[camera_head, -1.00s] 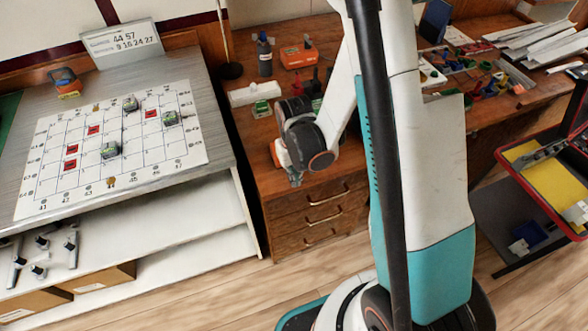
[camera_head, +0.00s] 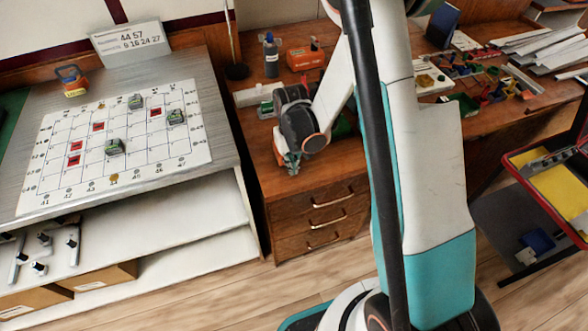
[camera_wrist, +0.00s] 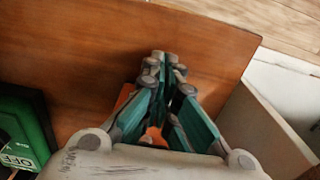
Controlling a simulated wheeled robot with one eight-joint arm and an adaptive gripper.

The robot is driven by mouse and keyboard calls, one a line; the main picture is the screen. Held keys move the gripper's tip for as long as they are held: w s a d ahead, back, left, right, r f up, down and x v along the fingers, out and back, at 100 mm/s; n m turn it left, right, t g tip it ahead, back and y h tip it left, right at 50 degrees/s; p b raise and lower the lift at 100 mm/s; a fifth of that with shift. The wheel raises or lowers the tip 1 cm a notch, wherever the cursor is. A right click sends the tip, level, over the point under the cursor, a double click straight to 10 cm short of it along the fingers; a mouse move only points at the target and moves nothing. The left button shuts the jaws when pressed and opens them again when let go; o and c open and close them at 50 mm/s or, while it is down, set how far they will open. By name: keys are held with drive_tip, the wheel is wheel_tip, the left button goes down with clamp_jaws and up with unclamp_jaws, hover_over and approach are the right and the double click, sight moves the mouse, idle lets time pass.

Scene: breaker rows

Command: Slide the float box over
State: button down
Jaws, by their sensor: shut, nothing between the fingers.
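My gripper (camera_head: 292,168) is over the near edge of the brown wooden desk (camera_head: 338,168), above its drawers. In the wrist view its teal fingers (camera_wrist: 166,58) are shut with nothing between them, against bare wood. A green box with an OFF label (camera_wrist: 20,135) is at the lower left of that view, apart from the fingers. In the head view, green boxes sit on the grid sheet (camera_head: 60,130), one of them near its middle (camera_head: 115,147). I cannot tell which thing is the float box.
An orange box (camera_head: 304,57) and a dark bottle (camera_head: 270,55) stand at the desk's back. A number sign (camera_head: 127,42) stands at the back. A red-rimmed tray (camera_head: 552,180) is at right.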

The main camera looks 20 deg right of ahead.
drive_tip(key=w, duration=1.4)
drive_tip(key=shift+w, duration=0.1)
